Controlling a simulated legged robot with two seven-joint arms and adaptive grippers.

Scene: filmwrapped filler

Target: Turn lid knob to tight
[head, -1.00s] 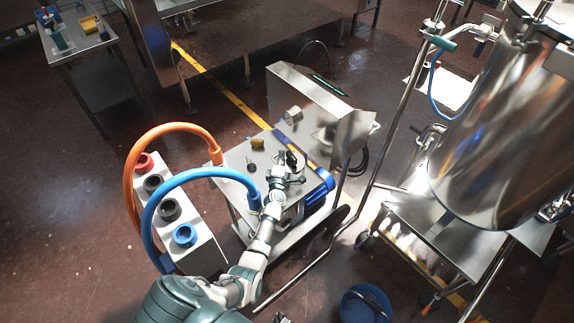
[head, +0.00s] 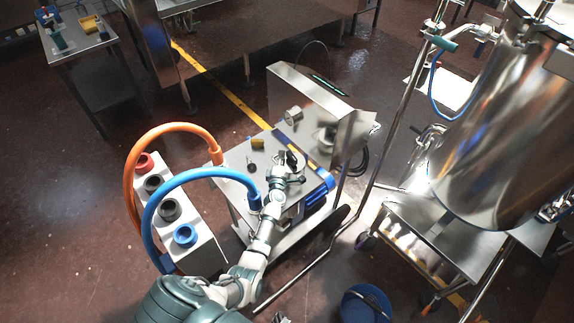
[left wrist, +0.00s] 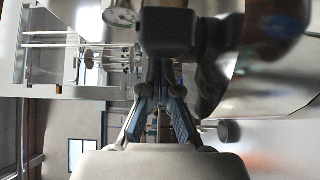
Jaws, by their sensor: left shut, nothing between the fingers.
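My left gripper (head: 290,160) is over the right part of the steel cart top, at the end of my pale grey arm. In the left wrist view its two blue-grey fingers (left wrist: 161,85) converge at the tips, shut and empty. A dark block-shaped part (left wrist: 168,30), perhaps the lid knob, is just beyond the fingertips; I cannot tell whether they touch it. In the head view my gripper and wrist cover most of that spot, so the lid and any tight mark cannot be made out. My right gripper cannot be made out.
The cart top (head: 232,163) carries a yellow piece (head: 257,144) and a steel box (head: 310,100) behind. Orange (head: 160,131) and blue (head: 190,174) hoses arch at left by a white socket block (head: 205,250). A large steel tank (head: 490,130) stands right, a blue bucket (head: 366,304) below.

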